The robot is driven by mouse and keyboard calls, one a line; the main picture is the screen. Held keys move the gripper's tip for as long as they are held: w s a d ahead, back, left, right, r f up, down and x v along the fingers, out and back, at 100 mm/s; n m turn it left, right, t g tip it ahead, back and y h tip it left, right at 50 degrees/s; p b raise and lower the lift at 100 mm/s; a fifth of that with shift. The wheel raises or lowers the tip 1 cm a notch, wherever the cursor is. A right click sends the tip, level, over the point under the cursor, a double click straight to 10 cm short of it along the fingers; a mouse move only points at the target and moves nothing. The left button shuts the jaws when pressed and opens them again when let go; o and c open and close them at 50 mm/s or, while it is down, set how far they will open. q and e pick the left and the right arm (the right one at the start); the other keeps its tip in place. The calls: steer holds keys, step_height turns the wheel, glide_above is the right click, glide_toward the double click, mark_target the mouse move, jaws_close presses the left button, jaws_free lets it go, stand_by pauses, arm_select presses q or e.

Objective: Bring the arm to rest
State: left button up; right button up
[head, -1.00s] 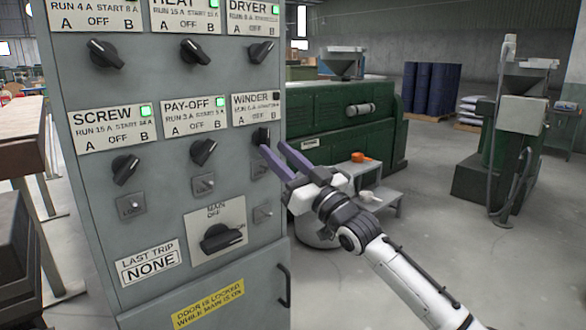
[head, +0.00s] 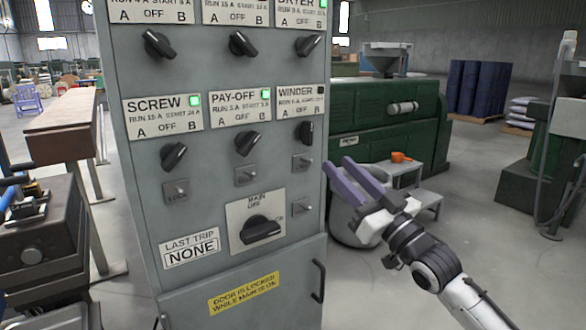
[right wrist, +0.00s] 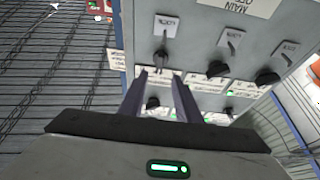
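My right gripper (head: 350,180) has two purple fingers, apart with nothing between them. It hangs in the air just right of the grey control cabinet (head: 225,285), below the winder knob (head: 306,133) and not visibly touching it. In the right wrist view the fingers (right wrist: 160,90) are parted, with the cabinet's panel upside down beyond them. The winder knob stands roughly upright and its lamp is dark. The main switch (head: 261,229) lies about level. My left gripper is out of view.
A green machine (head: 385,135) stands behind the gripper, with a grey step stand (head: 425,200) holding an orange item (head: 400,157). Blue drums (head: 478,88) stand at the back. A dark machine (head: 45,235) and long bench (head: 75,125) are at left. Floor at right front looks clear.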

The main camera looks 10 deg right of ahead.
steer(key=s+a+f+g+h+p, duration=0.15)
steer(key=s+f, duration=0.25)
steer(key=f, duration=0.6)
steer(key=s+a+f+m+g+h, duration=0.1)
steer(key=s+a+f+g, duration=0.25)
steer(key=f, duration=0.65)
steer(key=s+a+f+g+h+p, duration=0.15)
steer(key=s+f, duration=0.35)
steer(key=f, duration=0.5)
steer(key=s+a+f+g, duration=0.1)
steer(key=s+f+g, duration=0.2)
steer(key=s+f, duration=0.5)
steer(key=s+a+f+g+h, duration=0.1)
steer(key=s+f+g, duration=0.2)
steer(key=s+f, duration=0.5)
steer(key=s, duration=0.6)
steer(key=shift+a+m+p, duration=0.35)
steer(key=shift+m, duration=0.05)
steer(key=shift+s+r, duration=0.1)
